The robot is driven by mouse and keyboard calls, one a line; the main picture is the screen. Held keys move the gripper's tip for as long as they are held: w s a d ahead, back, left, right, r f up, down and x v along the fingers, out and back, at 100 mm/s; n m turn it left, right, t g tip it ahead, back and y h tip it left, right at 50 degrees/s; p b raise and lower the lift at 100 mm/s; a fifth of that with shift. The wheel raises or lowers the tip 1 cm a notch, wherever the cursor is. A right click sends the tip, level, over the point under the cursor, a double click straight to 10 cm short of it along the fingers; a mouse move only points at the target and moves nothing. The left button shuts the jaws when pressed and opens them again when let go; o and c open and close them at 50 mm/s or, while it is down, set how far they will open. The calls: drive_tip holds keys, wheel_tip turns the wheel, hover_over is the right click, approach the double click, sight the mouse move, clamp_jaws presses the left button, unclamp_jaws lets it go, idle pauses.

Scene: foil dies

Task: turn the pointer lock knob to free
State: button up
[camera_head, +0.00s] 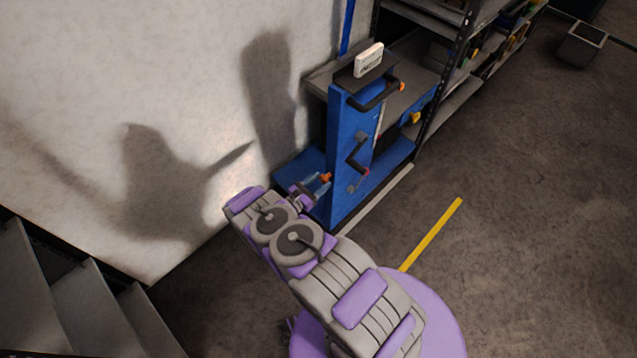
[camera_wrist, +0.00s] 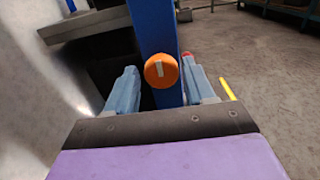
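The pointer lock knob appears as an orange round knob (camera_wrist: 161,71) with a pale pointer mark in the wrist view, on the face of a blue upright (camera_wrist: 157,25). The mark stands near vertical. My gripper (camera_wrist: 162,88) is open, one finger on each side of the knob, with gaps visible on both sides. Whether the fingers reach the knob's depth is hard to tell. In the head view the orange knob (camera_head: 325,177) is small, just beyond my gripper (camera_head: 314,186), at the side of the blue machine (camera_head: 345,125).
The machine carries a black handle (camera_head: 375,97) with an orange end and a black crank (camera_head: 357,155). Shelving (camera_head: 440,75) stands behind it and a pale wall (camera_head: 150,80) to the left. Steps (camera_head: 80,290) are at lower left. Open floor (camera_head: 530,220) lies to the right.

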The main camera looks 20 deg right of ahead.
drive_tip(key=c, duration=0.7)
drive_tip(key=shift+c, duration=0.2)
drive_tip(key=shift+n, duration=0.3)
drive_tip(key=n+b, duration=0.1)
drive_tip(key=n, duration=0.2)
drive_tip(key=shift+w, duration=0.15)
drive_tip(key=n, duration=0.6)
drive_tip(key=shift+w, duration=0.1)
drive_tip(key=n, duration=0.5)
drive_tip(key=shift+a, duration=0.1)
drive_tip(key=shift+f+n, duration=0.15)
drive_tip(key=shift+n, duration=1.45)
drive_tip(key=shift+f, duration=0.1)
